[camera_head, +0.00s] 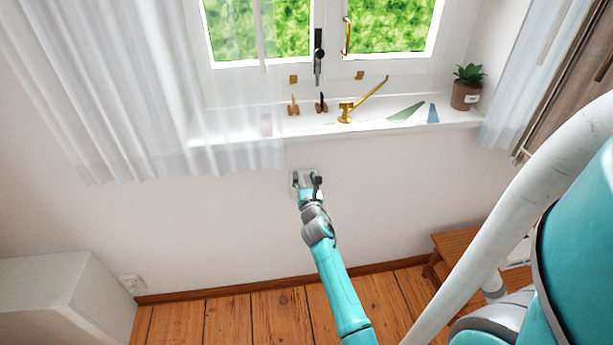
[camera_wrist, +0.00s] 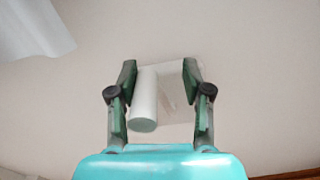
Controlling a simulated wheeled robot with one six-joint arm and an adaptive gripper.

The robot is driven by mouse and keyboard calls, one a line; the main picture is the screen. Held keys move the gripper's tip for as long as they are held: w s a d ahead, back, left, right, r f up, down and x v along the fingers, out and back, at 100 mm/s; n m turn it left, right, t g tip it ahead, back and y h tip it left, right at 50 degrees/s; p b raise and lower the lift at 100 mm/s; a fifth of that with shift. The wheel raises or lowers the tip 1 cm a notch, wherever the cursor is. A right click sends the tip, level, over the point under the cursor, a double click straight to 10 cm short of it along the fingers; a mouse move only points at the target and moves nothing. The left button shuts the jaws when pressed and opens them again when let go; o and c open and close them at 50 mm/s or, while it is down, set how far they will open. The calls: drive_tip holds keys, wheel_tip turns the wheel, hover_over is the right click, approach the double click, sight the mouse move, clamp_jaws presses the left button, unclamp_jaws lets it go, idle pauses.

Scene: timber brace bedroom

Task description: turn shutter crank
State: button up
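My gripper (camera_head: 307,181) is in front of the wall below the window sill, with its fingers pointing at the wall. In the wrist view my gripper (camera_wrist: 160,72) is open, with one dark finger on each side. A white cylindrical handle (camera_wrist: 144,102), seemingly the shutter crank's knob, shows between the fingers, close to the left finger. I cannot tell whether they touch. A pale wall plate (camera_wrist: 182,88) shows faintly behind it. In the head view my fingers mostly hide the crank, and only a pale plate (camera_head: 305,172) shows around them.
The white sill (camera_head: 250,124) above holds a brass stay (camera_head: 362,100) and a potted plant (camera_head: 466,88). A sheer curtain (camera_head: 150,90) hangs at the left. A white cabinet (camera_head: 60,295) stands at lower left, a wooden stool (camera_head: 456,243) at right. The wall around my gripper is clear.

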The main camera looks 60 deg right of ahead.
drive_tip(key=shift+s+d+f+m, duration=0.1)
drive_tip(key=shift+s+d+m, duration=0.25)
drive_tip(key=shift+m, duration=0.4)
drive_tip(key=shift+s+d+f+m, duration=0.1)
drive_tip(key=shift+s+d+m, duration=0.25)
drive_tip(key=shift+m, duration=0.4)
drive_tip(key=shift+a, duration=0.1)
drive_tip(key=v, duration=1.2)
drive_tip(key=shift+s+a, duration=0.15)
drive_tip(key=shift+r, duration=0.1)
